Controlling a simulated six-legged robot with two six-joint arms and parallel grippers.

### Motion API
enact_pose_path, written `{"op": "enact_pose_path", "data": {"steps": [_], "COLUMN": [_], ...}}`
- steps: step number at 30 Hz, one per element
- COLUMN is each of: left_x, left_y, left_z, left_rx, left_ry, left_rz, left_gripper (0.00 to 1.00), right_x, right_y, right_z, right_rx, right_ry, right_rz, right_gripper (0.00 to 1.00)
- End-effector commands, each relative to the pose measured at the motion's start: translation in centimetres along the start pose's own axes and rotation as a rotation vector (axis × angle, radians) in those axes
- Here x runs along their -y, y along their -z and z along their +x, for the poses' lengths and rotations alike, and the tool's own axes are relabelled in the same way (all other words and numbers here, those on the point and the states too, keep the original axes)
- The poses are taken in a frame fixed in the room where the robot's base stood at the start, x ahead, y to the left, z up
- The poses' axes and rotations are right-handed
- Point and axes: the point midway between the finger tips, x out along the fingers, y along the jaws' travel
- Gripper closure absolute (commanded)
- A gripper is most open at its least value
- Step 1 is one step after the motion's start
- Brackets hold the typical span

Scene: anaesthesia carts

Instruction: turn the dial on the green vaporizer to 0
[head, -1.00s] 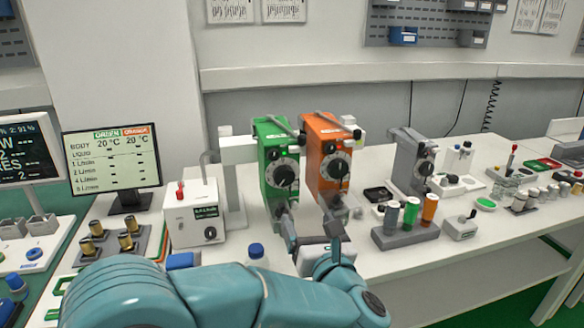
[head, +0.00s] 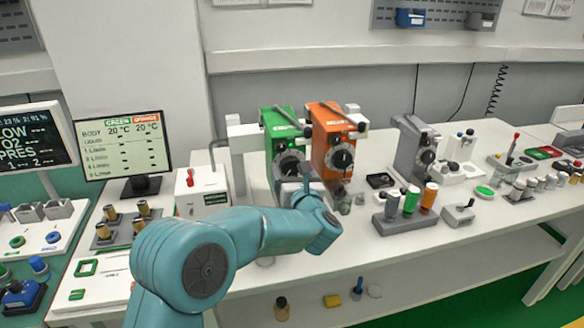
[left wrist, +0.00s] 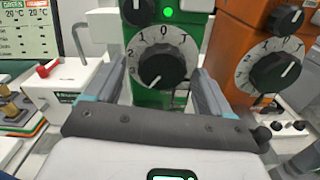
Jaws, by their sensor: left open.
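The green vaporizer (head: 279,123) stands on the white bench, left of the orange vaporizer (head: 327,125). Its dial (head: 288,161) is partly hidden by my gripper in the head view. In the left wrist view the black dial knob (left wrist: 163,69) sits in a white ring with 0 near the top, T to its right and 1, 2, 3 to its left. A short pale mark on the knob seems to point down-left. My left gripper (left wrist: 160,82) is open, its fingers on either side of the dial, with nothing visibly held; contact cannot be told. My right gripper is not in view.
The orange vaporizer's dial (left wrist: 272,70) is close to my right-hand finger. A white box with a red knob (head: 203,190) stands at left. A grey unit (head: 411,148) and a rack of coloured vials (head: 405,218) stand at right.

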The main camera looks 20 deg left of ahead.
Motion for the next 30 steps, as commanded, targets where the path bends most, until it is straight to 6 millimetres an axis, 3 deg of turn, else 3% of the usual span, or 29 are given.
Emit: {"op": "enact_pose_path", "data": {"steps": [9, 14, 15, 23, 30], "left_x": [0.0, 0.0, 0.0, 0.0, 0.1], "left_y": [0.1, 0.1, 0.1, 0.2, 0.5], "left_z": [0.3, 0.3, 0.3, 0.3, 0.3], "left_rx": [-0.001, -0.001, -0.001, 0.000, 0.002], "left_ry": [0.001, 0.000, 0.000, -0.001, -0.005], "left_rz": [0.001, 0.001, 0.001, 0.024, 0.144], "left_gripper": [0.18, 0.70, 0.74, 0.74, 0.74], "right_x": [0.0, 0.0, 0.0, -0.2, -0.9], "right_y": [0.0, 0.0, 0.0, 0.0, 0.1], "right_z": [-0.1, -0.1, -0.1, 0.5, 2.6], "right_rx": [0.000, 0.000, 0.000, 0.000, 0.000], "right_ry": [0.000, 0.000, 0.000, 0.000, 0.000], "right_rz": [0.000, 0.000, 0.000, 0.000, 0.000], "right_gripper": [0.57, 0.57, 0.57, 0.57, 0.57]}}
